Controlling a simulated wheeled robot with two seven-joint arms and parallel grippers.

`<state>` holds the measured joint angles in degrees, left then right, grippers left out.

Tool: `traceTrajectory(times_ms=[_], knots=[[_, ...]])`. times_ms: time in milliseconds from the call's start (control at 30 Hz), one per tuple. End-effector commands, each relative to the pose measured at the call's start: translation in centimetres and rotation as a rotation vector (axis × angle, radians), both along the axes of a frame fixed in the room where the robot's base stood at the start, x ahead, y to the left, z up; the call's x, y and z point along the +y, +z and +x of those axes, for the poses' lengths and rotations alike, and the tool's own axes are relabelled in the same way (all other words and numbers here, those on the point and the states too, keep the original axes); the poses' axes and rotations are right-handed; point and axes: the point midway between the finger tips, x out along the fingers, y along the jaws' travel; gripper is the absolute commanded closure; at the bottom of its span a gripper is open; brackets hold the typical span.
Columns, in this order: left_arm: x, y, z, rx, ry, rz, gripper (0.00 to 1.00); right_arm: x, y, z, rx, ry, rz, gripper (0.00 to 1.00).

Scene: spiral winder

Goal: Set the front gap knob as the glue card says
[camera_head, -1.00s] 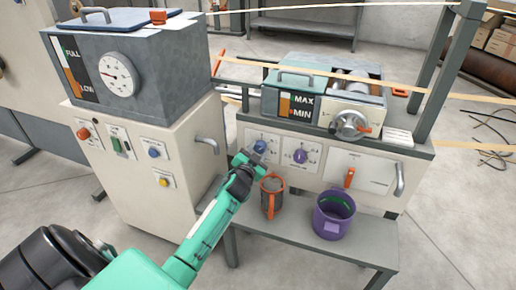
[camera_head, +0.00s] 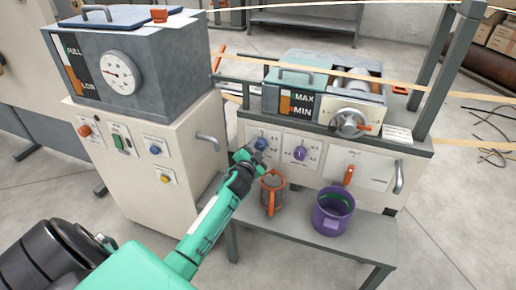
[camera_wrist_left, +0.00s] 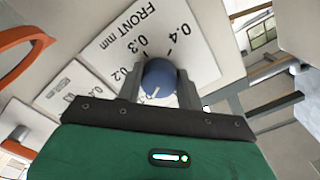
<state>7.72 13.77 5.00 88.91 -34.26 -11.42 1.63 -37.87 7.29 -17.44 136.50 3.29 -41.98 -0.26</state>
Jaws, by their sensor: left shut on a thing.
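The blue front gap knob (camera_head: 261,144) is on a white dial plate on the right machine's front panel. In the left wrist view the knob (camera_wrist_left: 158,77) sits between the two fingers of my left gripper (camera_wrist_left: 158,86), which is shut on it. The plate (camera_wrist_left: 196,30) reads FRONT mm, with 0.2, 0.3 and 0.4 marks around the knob. A short white line shows on the knob's near side. A small white card (camera_head: 397,134) lies on the ledge at right; its print is too small to read, and I cannot tell if it is the glue card. My right gripper is out of view.
A purple knob (camera_head: 300,154) is right of the blue one. A glue tank with a gauge (camera_head: 119,75) stands left. Paper strips cross above the machine.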

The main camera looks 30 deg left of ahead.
Motion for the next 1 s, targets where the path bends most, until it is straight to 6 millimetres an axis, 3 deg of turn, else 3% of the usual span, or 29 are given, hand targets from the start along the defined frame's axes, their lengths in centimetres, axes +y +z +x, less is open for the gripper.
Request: traceTrajectory(times_ms=[33,133,567,1000], knots=[[-0.1,-0.1,0.0,0.001,-0.001,-0.001,0.59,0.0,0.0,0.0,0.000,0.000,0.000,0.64],[-0.1,-0.1,0.0,0.000,-0.001,-0.001,0.41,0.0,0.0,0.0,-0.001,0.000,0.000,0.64],[-0.3,-0.1,-0.9,0.002,-0.001,-0.001,0.41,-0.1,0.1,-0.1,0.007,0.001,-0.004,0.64],[-2.1,0.0,-8.5,0.003,-0.001,-0.003,0.41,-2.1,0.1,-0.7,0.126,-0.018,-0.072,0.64]])
